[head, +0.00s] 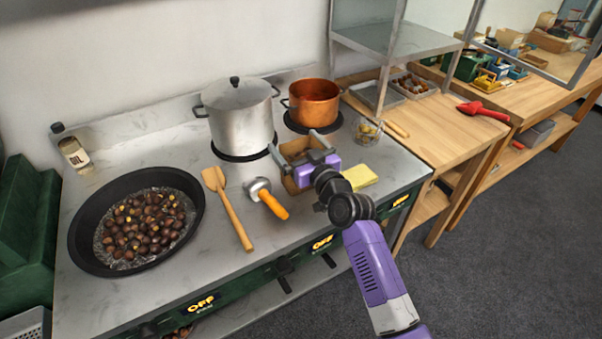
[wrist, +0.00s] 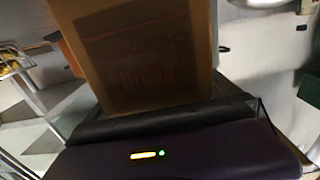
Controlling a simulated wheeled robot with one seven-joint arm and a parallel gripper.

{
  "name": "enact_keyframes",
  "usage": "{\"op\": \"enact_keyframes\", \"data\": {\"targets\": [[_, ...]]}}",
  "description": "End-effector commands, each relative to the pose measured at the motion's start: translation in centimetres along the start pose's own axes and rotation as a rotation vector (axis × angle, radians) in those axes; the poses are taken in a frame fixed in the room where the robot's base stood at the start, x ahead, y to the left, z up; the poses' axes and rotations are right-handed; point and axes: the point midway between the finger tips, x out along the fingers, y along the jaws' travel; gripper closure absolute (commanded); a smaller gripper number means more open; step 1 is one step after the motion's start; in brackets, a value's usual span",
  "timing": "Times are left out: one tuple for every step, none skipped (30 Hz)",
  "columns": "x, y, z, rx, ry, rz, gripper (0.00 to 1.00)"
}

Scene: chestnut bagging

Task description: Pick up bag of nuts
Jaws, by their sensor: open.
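A black pan (head: 78,238) of chestnuts sits at left. A wooden spatula (head: 233,215) and an orange-handled scoop (head: 273,204) lie left of the bag. A steel pot (head: 238,120) and copper pot (head: 314,104) stand behind.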

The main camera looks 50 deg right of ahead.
Motion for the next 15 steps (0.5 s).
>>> {"op": "enact_keyframes", "data": {"targets": [[0.13, 0.02, 0.03, 0.000, -0.001, 0.000, 0.00], [0.15, 0.01, 0.06, 0.000, -0.001, 0.000, 0.00], [0.14, 0.02, 0.08, 0.000, -0.001, 0.000, 0.00], [0.13, 0.01, 0.08, 0.000, -0.001, 0.000, 0.00], [0.12, 0.01, 0.08, 0.000, -0.001, 0.000, 0.00], [0.11, 0.01, 0.07, 0.000, -0.001, 0.000, 0.00], [0.11, 0.01, 0.07, 0.000, -0.001, 0.000, 0.02], [0.11, 0.01, 0.07, 0.000, -0.001, 0.000, 0.08], [0.10, 0.01, 0.07, 0.000, -0.001, 0.000, 0.16], [0.10, 0.01, 0.07, 0.000, -0.001, 0.000, 0.22], [0.10, 0.01, 0.06, 0.000, 0.000, 0.000, 0.28], [0.10, 0.01, 0.06, 0.000, 0.000, 0.000, 0.35], [0.10, 0.01, 0.06, 0.000, 0.000, 0.000, 0.41], [0.09, 0.01, 0.06, 0.001, 0.000, 0.000, 0.47], [0.09, 0.01, 0.06, 0.000, 0.000, 0.000, 0.55]]}}
